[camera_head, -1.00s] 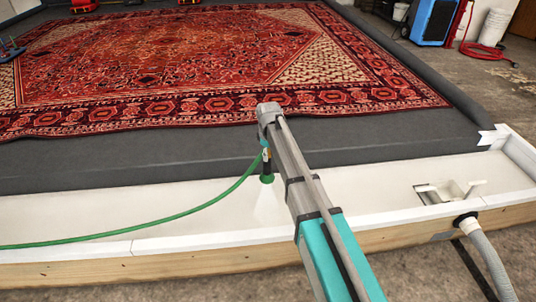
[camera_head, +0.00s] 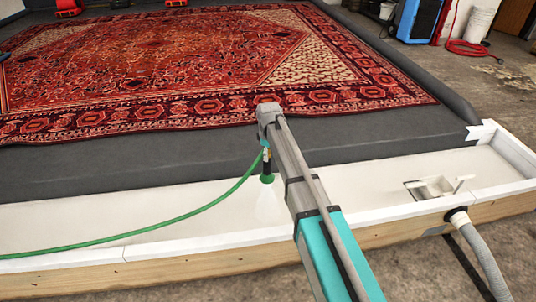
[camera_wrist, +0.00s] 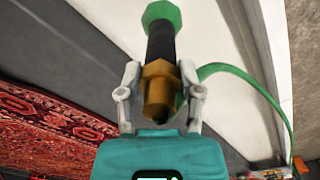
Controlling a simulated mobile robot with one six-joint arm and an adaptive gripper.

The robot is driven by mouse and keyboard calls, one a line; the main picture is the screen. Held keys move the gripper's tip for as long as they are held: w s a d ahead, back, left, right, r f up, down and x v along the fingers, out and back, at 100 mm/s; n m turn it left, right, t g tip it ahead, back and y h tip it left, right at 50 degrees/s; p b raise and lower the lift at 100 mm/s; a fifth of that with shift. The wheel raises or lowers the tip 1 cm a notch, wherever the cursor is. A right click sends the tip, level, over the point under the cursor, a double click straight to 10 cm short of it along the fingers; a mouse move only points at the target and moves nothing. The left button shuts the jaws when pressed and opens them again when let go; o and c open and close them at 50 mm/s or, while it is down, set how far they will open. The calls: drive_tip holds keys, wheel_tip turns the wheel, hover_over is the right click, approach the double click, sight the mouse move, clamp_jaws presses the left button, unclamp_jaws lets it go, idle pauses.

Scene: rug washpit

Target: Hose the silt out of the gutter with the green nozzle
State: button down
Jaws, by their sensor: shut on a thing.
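My gripper (camera_wrist: 160,76) is shut on the green nozzle (camera_wrist: 161,14), which has a black grip and a brass-coloured fitting. In the head view the nozzle (camera_head: 267,178) hangs head down above the white gutter (camera_head: 165,196), partly beside my arm. A faint pale spray spreads from it onto the gutter floor. The green hose (camera_head: 190,214) curves from the nozzle down to the left along the gutter. The gutter floor in view looks pale, and I cannot make out silt on it. My arm hides part of the gutter.
A drain opening (camera_head: 428,188) with white fittings lies at the gutter's right part, and a grey corrugated hose (camera_head: 478,250) leaves the wooden front board there. A red patterned rug (camera_head: 190,75) lies on the dark pit floor behind. A blue machine (camera_head: 420,20) stands at the back right.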

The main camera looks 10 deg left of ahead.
drive_tip(key=shift+w+d+r+p, duration=0.2)
drive_tip(key=shift+d+r+p, duration=0.5)
drive_tip(key=shift+r+p, duration=0.25)
drive_tip(key=shift+w+d+r+p, duration=0.15)
drive_tip(key=shift+d+r+p, duration=0.5)
drive_tip(key=shift+r+p, duration=0.3)
drive_tip(key=shift+r, duration=0.1)
idle(0.7)
drive_tip(key=shift+a, duration=0.1)
